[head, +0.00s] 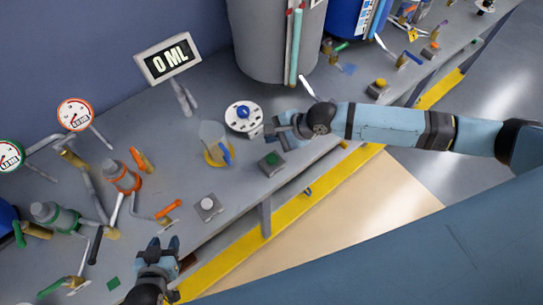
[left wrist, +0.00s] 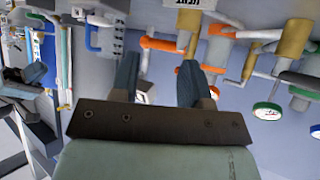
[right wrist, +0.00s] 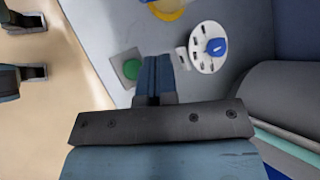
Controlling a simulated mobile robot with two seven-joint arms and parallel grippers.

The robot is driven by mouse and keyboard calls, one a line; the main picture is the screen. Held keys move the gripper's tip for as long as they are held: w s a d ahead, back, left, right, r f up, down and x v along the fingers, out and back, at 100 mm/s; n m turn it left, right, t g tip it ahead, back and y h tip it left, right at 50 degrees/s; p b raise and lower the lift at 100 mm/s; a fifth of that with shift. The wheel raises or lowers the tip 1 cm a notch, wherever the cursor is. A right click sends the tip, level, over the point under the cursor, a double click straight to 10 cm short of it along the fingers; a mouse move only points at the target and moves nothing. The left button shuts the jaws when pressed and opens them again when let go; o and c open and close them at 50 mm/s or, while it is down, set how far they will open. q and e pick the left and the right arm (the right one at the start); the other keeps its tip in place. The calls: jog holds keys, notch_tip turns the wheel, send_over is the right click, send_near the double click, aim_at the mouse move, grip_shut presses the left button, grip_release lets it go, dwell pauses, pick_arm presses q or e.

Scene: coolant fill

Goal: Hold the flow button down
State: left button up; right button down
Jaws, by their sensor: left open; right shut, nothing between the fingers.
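A green button on a grey block (head: 270,163) sits near the bench's front edge; it also shows in the right wrist view (right wrist: 130,68). A pale button on a grey block (head: 207,206) lies further left. A third block with a yellow button (head: 378,88) stands to the right. I cannot tell which one is the flow button. My right gripper (head: 270,131) is shut and empty, between the round white dial with a blue knob (head: 243,115) and the green button. My left gripper (head: 164,244) is open and empty near the front edge, left of the pale button.
A display (head: 168,58) reads 0 ML. A clear jug (head: 211,134) stands on a yellow disc behind the green button. Orange and green valves with pipes and gauges (head: 75,113) crowd the left. A large grey drum (head: 270,40) stands at the back.

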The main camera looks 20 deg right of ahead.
jog(key=f, duration=0.1)
pick_arm(q)
jog(key=shift+m, duration=0.3)
jog(key=f+b, duration=0.3)
jog(key=b, duration=0.1)
jog(key=f+b, duration=0.2)
jog(key=shift+w+d+f+b, duration=0.1)
jog(key=shift+w+f+b, duration=0.15)
jog(key=shift+f+b, duration=0.1)
pick_arm(e)
send_over(272, 160)
notch_tip(272, 160, down, 6)
jog(key=shift+w+d+r, duration=0.1)
pick_arm(q)
jog(key=shift+d+r, duration=0.1)
jog(key=shift+r, duration=0.05)
pick_arm(e)
jog(key=shift+f, duration=0.25)
pick_arm(q)
jog(key=shift+w+d+h, duration=0.1)
jog(key=shift+h, duration=0.2)
pick_arm(e)
jog(key=shift+f, duration=0.4)
pick_arm(q)
jog(key=shift+d+r, duration=0.2)
pick_arm(e)
jog(key=shift+f, duration=0.3)
pick_arm(q)
jog(key=shift+a+f, duration=0.2)
jog(key=shift+f, duration=0.05)
